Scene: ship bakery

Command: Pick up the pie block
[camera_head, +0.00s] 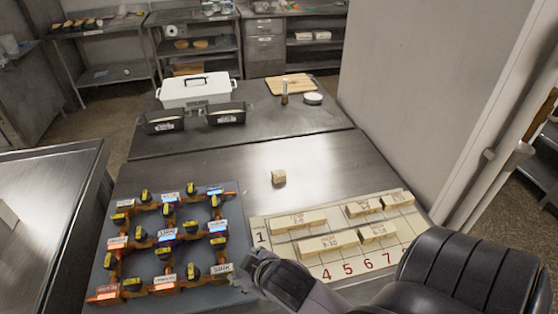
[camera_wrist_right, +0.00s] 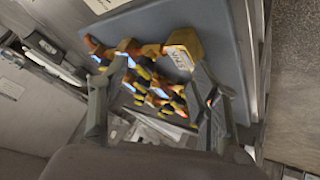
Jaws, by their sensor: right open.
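Several pale wooden blocks lie on a numbered board (camera_head: 259,223) at the right front of the table, among them a long front block (camera_head: 328,244). The labels are too small to read, so I cannot tell which is the pie block. My right gripper (camera_head: 256,264) is at the board's left front, beside the grey puzzle panel (camera_head: 214,295). In the right wrist view, my right gripper (camera_wrist_right: 158,66) is open, its fingers apart over the panel's orange pieces. My left gripper is not in view.
The panel carries orange tracks with yellow-black knobs. Behind are a white lidded box (camera_head: 196,91), two black tins (camera_head: 226,115) and a cutting board (camera_head: 290,84). A wall (camera_head: 415,90) borders the right. Bare metal lies around the lone block.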

